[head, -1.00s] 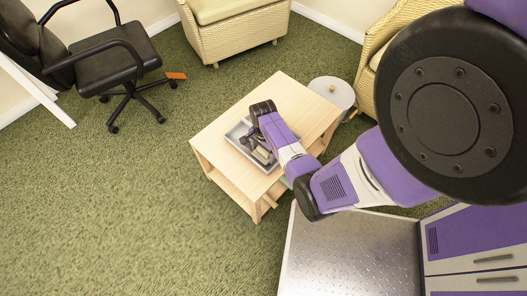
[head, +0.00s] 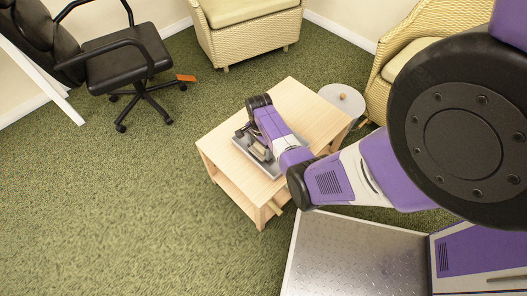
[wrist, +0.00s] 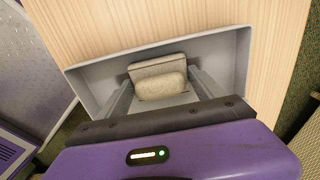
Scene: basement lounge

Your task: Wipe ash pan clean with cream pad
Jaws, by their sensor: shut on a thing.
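The ash pan (wrist: 100,78) is a shallow grey rectangular tray with raised walls, lying on a light wood table. In the head view the pan (head: 239,143) is mostly hidden by my arm. The cream pad (wrist: 162,87) is a small rounded beige block with a flatter greyish part behind it. My gripper (wrist: 160,80) points down into the pan, its two fingers shut on the pad from both sides. The pad is low inside the pan; whether it touches the floor is hard to tell. The pan's near side is hidden by my gripper.
The wood table (head: 300,95) has bare top around the pan and a lower shelf. A small round grey side table (head: 345,98) stands close behind it. Wicker seats (head: 250,40) and a black office chair (head: 118,65) stand farther off. Green carpet is open at left.

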